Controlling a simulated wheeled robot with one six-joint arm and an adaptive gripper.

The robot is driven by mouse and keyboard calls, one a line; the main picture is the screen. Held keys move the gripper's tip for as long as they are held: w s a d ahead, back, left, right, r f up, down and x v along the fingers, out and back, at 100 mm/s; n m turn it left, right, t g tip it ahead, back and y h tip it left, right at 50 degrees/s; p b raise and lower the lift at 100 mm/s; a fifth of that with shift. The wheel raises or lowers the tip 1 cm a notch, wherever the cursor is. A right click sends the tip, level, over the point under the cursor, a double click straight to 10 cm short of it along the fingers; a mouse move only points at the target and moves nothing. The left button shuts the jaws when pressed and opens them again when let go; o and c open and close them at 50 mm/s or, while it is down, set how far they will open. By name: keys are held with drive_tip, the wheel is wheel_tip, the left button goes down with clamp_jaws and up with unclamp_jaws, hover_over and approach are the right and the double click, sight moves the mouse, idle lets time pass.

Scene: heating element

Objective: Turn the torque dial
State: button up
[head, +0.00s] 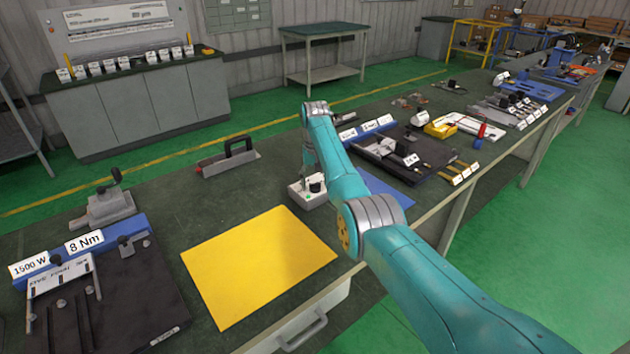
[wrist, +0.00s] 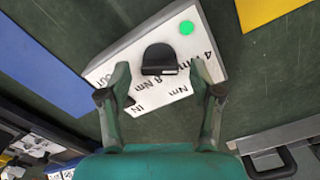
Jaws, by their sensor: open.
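The torque dial is a black knob (wrist: 159,60) on a white box (wrist: 187,55) with a green dot and printed marks, among them "8 Nm" and "IN". In the head view the white box (head: 302,194) stands on the bench, with the dark knob (head: 317,183) on top, partly beside my arm. My gripper (wrist: 160,73) is open in the wrist view, one finger on each side of the knob, with gaps between. I cannot tell whether the fingertips are down at the knob's height.
A yellow sheet (head: 258,263) lies in front of the box, and a blue sheet (head: 380,190) lies to its right. A grey holder with a black handle (head: 228,160) stands behind left.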

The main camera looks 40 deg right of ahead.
drive_tip(key=c, duration=1.1)
drive_tip(key=shift+c, duration=0.2)
drive_tip(key=m, duration=0.6)
drive_tip(key=shift+s, duration=0.1)
drive_tip(key=m, duration=0.5)
drive_tip(key=shift+s+d+m, duration=0.1)
drive_tip(key=shift+m, duration=0.3)
